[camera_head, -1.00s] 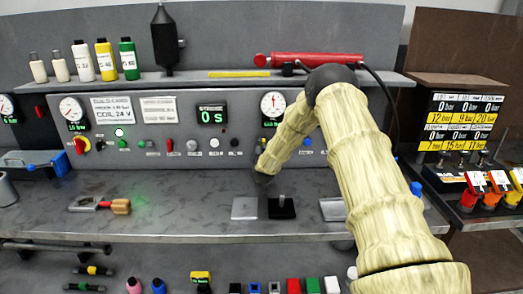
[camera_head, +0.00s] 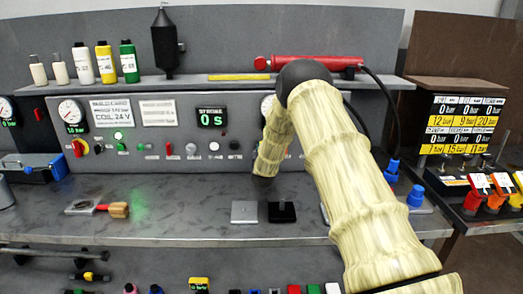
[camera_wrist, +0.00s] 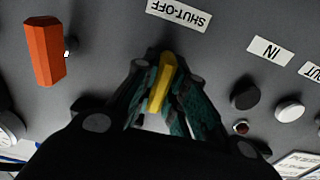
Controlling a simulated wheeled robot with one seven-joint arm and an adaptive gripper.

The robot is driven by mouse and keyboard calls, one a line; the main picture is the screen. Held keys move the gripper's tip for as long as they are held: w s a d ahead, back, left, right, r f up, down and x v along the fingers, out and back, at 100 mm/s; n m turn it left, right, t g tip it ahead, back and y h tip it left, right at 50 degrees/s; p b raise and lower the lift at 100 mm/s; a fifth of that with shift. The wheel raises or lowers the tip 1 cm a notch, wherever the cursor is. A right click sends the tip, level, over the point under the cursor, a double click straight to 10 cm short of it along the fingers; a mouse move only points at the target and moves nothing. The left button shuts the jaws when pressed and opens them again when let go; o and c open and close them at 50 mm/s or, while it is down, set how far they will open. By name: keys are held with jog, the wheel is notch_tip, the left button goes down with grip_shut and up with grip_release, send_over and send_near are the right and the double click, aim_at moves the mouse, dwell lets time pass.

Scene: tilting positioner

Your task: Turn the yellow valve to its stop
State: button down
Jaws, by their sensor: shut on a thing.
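The yellow valve (camera_wrist: 163,80) is a yellow lever handle on the grey panel, below a label reading SHUT-OFF (camera_wrist: 180,12) that appears upside down in the wrist view. My gripper (camera_wrist: 158,95) has its two fingers on either side of the yellow handle and is shut on it. In the head view my sleeved arm reaches to the panel, and the arm hides the valve and the gripper there.
In the wrist view an orange handle (camera_wrist: 43,50) stands left of my fingers. A black knob (camera_wrist: 244,95) and a white knob (camera_wrist: 289,109) are at the right. The bench top (camera_head: 170,215) holds a wooden-handled tool (camera_head: 117,210) and a black block (camera_head: 282,212).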

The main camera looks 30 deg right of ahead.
jog(key=shift+s+f, duration=0.1)
jog(key=shift+f, duration=0.25)
jog(key=c, duration=1.5)
grip_release()
jog(key=shift+r, duration=0.1)
jog(key=shift+o, duration=0.2)
jog(key=shift+r, duration=0.15)
jog(key=v, duration=1.2)
jog(key=shift+d, duration=0.1)
